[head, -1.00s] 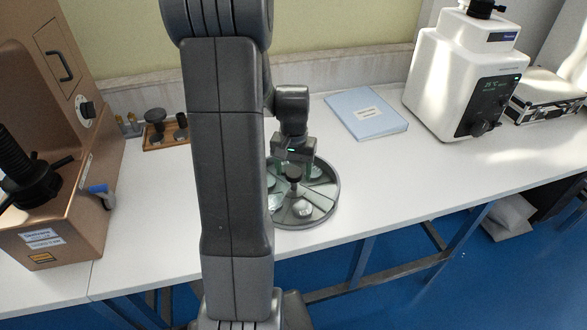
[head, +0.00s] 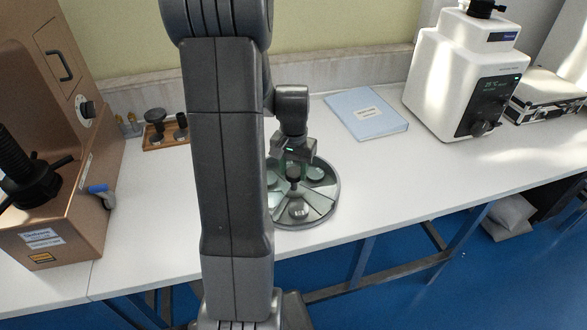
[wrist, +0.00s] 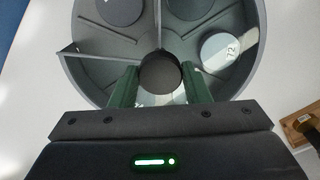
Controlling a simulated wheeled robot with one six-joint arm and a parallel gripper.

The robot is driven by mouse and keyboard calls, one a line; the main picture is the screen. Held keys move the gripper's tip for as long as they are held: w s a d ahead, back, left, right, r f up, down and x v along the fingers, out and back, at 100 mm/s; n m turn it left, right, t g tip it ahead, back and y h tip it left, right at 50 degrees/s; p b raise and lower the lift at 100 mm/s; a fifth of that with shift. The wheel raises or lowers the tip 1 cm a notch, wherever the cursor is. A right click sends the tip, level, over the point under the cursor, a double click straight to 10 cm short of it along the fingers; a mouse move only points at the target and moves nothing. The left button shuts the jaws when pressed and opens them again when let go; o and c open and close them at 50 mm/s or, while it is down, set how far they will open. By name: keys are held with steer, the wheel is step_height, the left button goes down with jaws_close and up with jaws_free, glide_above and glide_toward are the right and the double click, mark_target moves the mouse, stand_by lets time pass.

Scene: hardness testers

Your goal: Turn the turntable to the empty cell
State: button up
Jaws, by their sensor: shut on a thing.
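The round grey turntable (head: 334,207) sits on the white bench, split by thin walls into cells. It also fills the upper wrist view (wrist: 69,66). My gripper (head: 293,172) is over its centre, with green fingers on either side of the dark centre knob (wrist: 160,74), shut on it. In the wrist view, a pale disc marked 72 (wrist: 219,49) lies in the right cell. Dark discs lie in the two upper cells (wrist: 120,10). The lower-left cell shows bare floor where visible. The bottom cell is partly hidden by my gripper.
A bronze tester (head: 60,215) stands at the left and a white tester (head: 455,85) at the back right. A blue folder (head: 366,112) lies behind the turntable. A wooden holder (head: 165,138) stands at the back left. The bench's front edge is close to the turntable.

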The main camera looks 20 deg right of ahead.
mark_target(293, 172)
steer(key=shift+m, duration=2.7)
steer(key=shift+w+m, duration=0.15)
steer(key=shift+m, duration=2.45)
steer(key=o, duration=1.4)
step_height(293, 172, up, 14)
steer(key=shift+f, duration=0.1)
